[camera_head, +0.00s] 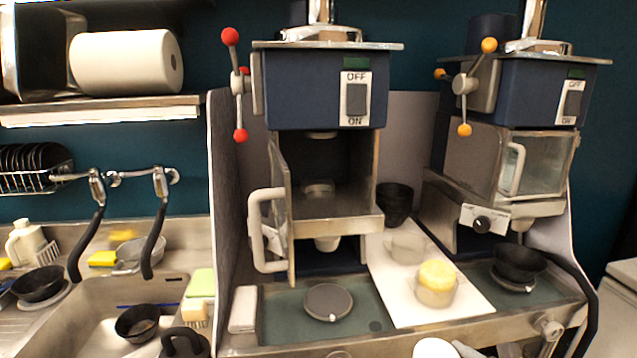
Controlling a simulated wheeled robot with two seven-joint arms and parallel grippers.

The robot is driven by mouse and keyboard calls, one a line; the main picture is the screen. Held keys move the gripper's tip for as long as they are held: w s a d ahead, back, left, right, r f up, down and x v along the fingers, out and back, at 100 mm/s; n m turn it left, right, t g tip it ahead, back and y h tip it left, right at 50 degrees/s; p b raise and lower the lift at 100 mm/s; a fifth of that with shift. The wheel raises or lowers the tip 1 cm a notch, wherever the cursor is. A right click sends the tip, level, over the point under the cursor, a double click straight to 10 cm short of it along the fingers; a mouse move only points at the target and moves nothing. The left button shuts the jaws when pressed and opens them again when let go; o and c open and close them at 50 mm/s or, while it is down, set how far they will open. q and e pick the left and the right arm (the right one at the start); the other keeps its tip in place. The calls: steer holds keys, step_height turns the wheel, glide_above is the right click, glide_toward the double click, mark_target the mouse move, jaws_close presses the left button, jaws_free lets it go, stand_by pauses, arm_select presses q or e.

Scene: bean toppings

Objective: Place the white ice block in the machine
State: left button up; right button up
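The left machine (318,85) is dark blue with a switch marked OFF and ON. Its door (281,205) with a white handle stands open, and a small round part (318,188) shows inside the chamber. The right machine (535,92) has its clear door shut. On a white board, a clear cup (436,294) holds a yellow block (437,274). A clear bowl (408,248) behind it looks pale, and I cannot tell whether a white ice block is in it. I cannot make out either gripper; a white rounded shape is cut off at the bottom edge.
A grey round disc (328,301) lies before the left machine. A black bowl (519,263) sits before the right one. Black cups (395,203) stand between the machines. A sink (125,295) with taps is at left. The open door juts out left of the chamber.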

steer(key=shift+s+a+f+n+g+y, duration=0.1)
steer(key=shift+s+a+f+n+y, duration=0.15)
steer(key=shift+s, duration=0.25)
steer(key=shift+s+a+f+n+g+y, duration=0.1)
steer(key=shift+s+a+f+n+y, duration=0.15)
steer(key=shift+s, duration=0.2)
steer(key=shift+s+a+f+n+g+y, duration=0.1)
steer(key=shift+s+f+n+y, duration=0.15)
steer(key=shift+s, duration=0.25)
